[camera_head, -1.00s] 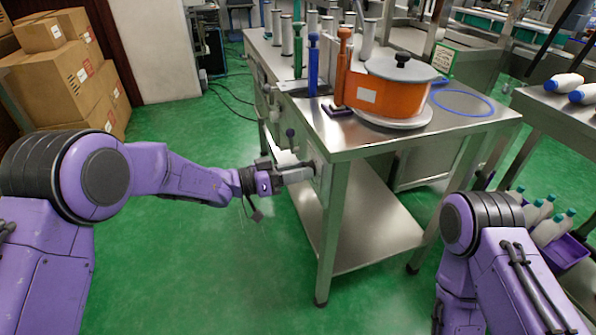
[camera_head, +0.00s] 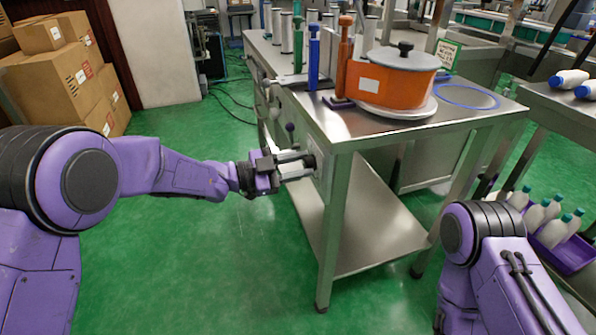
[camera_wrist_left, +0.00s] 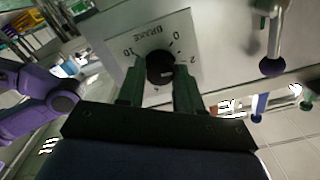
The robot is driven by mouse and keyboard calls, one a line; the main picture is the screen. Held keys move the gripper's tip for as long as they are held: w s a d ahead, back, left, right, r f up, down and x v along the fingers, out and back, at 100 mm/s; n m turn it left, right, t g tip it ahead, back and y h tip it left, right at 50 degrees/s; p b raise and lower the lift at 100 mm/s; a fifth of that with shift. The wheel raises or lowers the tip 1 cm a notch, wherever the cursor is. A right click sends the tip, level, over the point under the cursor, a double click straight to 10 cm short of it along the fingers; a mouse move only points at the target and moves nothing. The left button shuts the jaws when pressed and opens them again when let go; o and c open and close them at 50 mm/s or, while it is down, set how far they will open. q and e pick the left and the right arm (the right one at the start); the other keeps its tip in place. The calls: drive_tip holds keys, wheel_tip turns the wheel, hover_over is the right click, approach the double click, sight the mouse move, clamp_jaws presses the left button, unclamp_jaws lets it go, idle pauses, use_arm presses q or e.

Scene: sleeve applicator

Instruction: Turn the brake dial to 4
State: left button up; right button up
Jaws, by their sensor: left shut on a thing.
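The brake dial is a dark round knob (camera_wrist_left: 160,68) on a pale plate (camera_wrist_left: 193,47) marked BRAKE in the left wrist view. The numbers 10, 0 and 2 show on the plate, and other marks are hidden by my fingers. The pointer's setting cannot be read. In the head view the dial (camera_head: 311,161) is on the left side of the steel table. My left gripper (camera_head: 298,165) is shut on it, with one finger on each side of the knob in the left wrist view (camera_wrist_left: 158,88). My right gripper is out of view.
The steel table (camera_head: 350,128) carries an orange drum (camera_head: 391,85), a blue post (camera_head: 313,58) and a blue ring (camera_head: 466,97). A lever with a dark ball end (camera_wrist_left: 272,67) is beside the dial plate. Green floor (camera_head: 180,240) is clear left of the table.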

use_arm(q)
drive_tip(key=m+b, duration=0.1)
drive_tip(key=m, duration=0.1)
drive_tip(key=m+b, duration=0.1)
drive_tip(key=b, duration=0.1)
drive_tip(key=shift+f+m, duration=0.3)
drive_tip(key=shift+m, duration=0.1)
drive_tip(key=m+b, duration=0.4)
drive_tip(key=shift+r+m+b, duration=0.15)
drive_tip(key=shift+m+b, duration=0.8)
drive_tip(key=shift+r+m+b, duration=0.1)
drive_tip(key=shift+m+b, duration=0.8)
drive_tip(key=shift+m, duration=0.05)
drive_tip(key=o, duration=1)
drive_tip(key=shift+o, duration=0.2)
drive_tip(key=shift+a, duration=0.15)
drive_tip(key=p+v, duration=0.2)
drive_tip(key=v, duration=0.8)
drive_tip(key=shift+a, duration=0.2)
